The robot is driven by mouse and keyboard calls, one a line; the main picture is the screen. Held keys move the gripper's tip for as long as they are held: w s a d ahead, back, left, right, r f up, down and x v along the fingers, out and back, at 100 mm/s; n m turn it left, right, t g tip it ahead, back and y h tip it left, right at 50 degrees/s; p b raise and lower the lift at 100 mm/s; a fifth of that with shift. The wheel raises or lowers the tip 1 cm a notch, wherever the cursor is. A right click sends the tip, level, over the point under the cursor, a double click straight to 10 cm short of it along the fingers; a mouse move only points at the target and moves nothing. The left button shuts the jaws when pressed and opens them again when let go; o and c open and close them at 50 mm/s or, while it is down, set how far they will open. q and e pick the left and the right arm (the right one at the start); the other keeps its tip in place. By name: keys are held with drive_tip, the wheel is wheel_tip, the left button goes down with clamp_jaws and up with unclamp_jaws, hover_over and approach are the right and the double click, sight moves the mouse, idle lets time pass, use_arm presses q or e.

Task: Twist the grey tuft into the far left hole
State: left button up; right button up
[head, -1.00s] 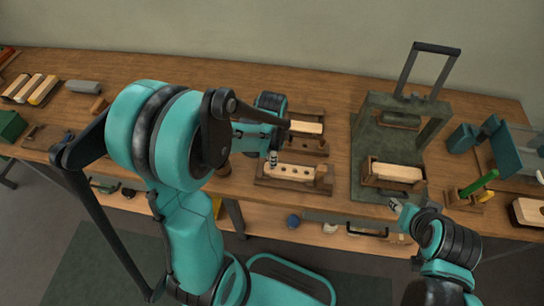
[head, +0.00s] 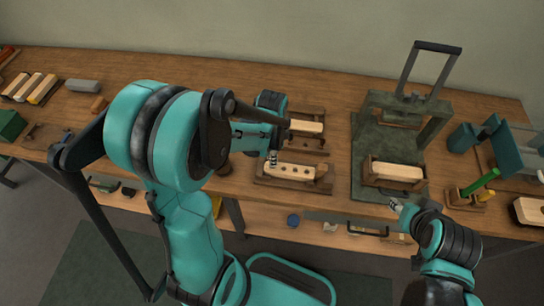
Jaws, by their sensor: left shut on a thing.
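A pale wooden block (head: 297,171) with a row of dark holes sits in a brown wooden holder (head: 322,185) near the front middle of the bench. My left gripper (head: 273,160) points down at the left end of this block, over its left-most holes. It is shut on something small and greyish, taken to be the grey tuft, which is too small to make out. I cannot tell whether the tuft is in a hole. My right gripper (head: 396,205) is at the bench's front edge, below the press; its fingers are too small to read.
A dark green press (head: 425,120) with a raised handle stands right of the holder, a pale block (head: 397,171) at its front. Another pale block (head: 307,127) lies behind the holder. A green-handled tool (head: 480,182) stands at right.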

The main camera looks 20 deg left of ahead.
use_arm(q)
drive_tip(key=shift+f+b, duration=0.6)
drive_tip(key=shift+f, duration=0.05)
clamp_jaws()
idle(0.6)
idle(0.4)
drive_tip(key=n, duration=0.5)
drive_tip(key=shift+n+b, duration=0.3)
drive_tip(key=shift+f, duration=0.25)
idle(0.7)
idle(0.4)
drive_tip(key=o, duration=1.1)
unclamp_jaws()
drive_tip(key=shift+r, duration=0.1)
